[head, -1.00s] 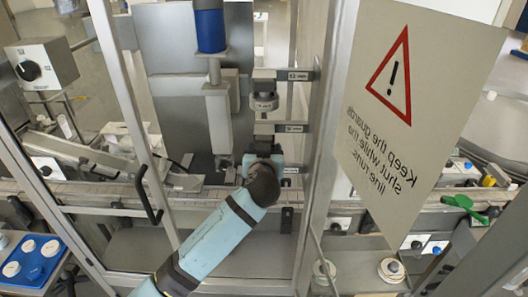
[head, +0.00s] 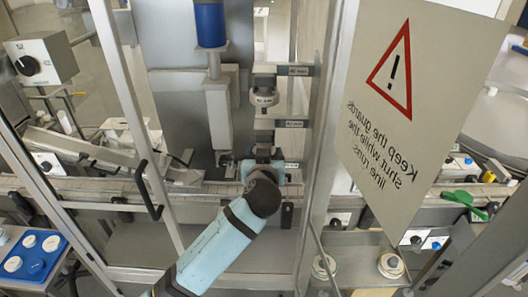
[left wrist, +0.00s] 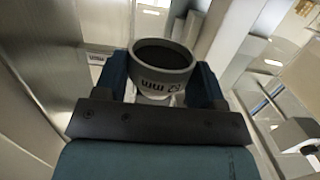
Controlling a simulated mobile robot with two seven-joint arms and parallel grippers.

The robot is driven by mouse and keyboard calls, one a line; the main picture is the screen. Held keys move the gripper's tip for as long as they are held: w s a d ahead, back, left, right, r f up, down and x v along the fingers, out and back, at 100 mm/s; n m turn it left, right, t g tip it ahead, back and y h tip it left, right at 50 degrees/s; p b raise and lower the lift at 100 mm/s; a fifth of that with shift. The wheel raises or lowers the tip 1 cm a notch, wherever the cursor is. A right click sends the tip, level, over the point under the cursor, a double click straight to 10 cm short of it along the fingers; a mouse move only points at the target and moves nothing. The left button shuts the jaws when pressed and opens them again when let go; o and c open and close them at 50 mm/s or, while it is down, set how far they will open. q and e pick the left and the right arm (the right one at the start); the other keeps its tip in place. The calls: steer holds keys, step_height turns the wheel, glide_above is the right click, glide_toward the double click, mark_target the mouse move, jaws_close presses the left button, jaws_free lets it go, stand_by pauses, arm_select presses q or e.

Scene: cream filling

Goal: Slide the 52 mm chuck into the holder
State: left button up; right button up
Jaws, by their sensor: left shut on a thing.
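My left gripper (left wrist: 160,88) is shut on the 52 mm chuck (left wrist: 163,70), a grey ring with a dark opening and "52 mm" lettering that appears upside down. A blue finger stands on each side of it. In the head view my left gripper (head: 264,158) is at the lowest of the labelled brackets on the post; my wrist hides most of the chuck there. The top bracket (head: 292,71) has a round grey part (head: 265,97) below it. A middle bracket (head: 291,124) sits between. I cannot tell which part is the holder. My right gripper is not in view.
A blue cylinder (head: 210,24) on a grey column stands left of the brackets. Guard frame posts (head: 130,100) and a warning panel (head: 420,100) flank the opening. A conveyor (head: 100,190) runs behind my arm. A blue tray (head: 62,250) with round lids is at lower left.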

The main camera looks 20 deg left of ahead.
arm_select(q)
steer(key=shift+f+v, duration=0.15)
steer(key=shift+v, duration=0.75)
steer(key=shift+f+v, duration=0.15)
steer(key=shift+v, duration=0.75)
